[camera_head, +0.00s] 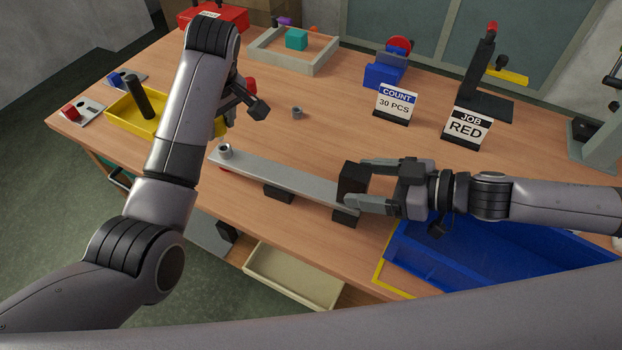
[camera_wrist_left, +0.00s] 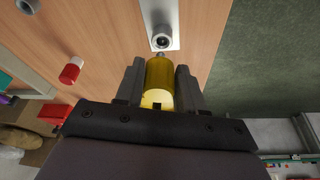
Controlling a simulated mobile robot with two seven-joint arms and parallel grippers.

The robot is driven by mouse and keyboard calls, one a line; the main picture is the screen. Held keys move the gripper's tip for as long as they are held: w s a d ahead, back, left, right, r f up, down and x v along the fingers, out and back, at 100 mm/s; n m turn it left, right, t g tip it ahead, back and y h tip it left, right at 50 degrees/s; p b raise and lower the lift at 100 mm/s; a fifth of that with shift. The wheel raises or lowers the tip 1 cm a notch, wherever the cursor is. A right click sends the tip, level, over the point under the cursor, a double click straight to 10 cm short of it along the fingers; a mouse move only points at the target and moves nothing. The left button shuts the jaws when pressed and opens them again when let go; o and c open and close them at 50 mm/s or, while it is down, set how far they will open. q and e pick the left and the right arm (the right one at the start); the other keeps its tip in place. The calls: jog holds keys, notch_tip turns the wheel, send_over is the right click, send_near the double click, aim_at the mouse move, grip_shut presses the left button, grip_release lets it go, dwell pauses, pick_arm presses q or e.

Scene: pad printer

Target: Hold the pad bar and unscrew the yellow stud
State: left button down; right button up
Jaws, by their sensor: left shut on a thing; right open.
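The pad bar (camera_head: 285,182) is a long grey bar lying slantwise on the table on black supports. A round socket (camera_head: 225,150) stands on its left end, and a black block (camera_head: 352,182) on its right end. My left gripper (camera_wrist_left: 160,82) is shut on the yellow stud (camera_wrist_left: 160,80). The stud's thin tip points at the open socket (camera_wrist_left: 161,41) and appears apart from it. In the head view my left gripper (camera_head: 240,104) is behind its arm and the stud cannot be clearly made out. My right gripper (camera_head: 357,182) is open, its fingers either side of the black block.
A yellow tray (camera_head: 122,108) lies left behind my left arm, and a blue tray (camera_head: 450,262) at the front right. A small grey cylinder (camera_head: 297,113) and a red-and-white piece (camera_wrist_left: 70,70) stand near the bar. COUNT (camera_head: 396,103) and JOB (camera_head: 467,127) signs stand behind.

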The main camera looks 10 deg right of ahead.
jog(key=v, duration=0.9)
jog(key=shift+s+d, duration=0.2)
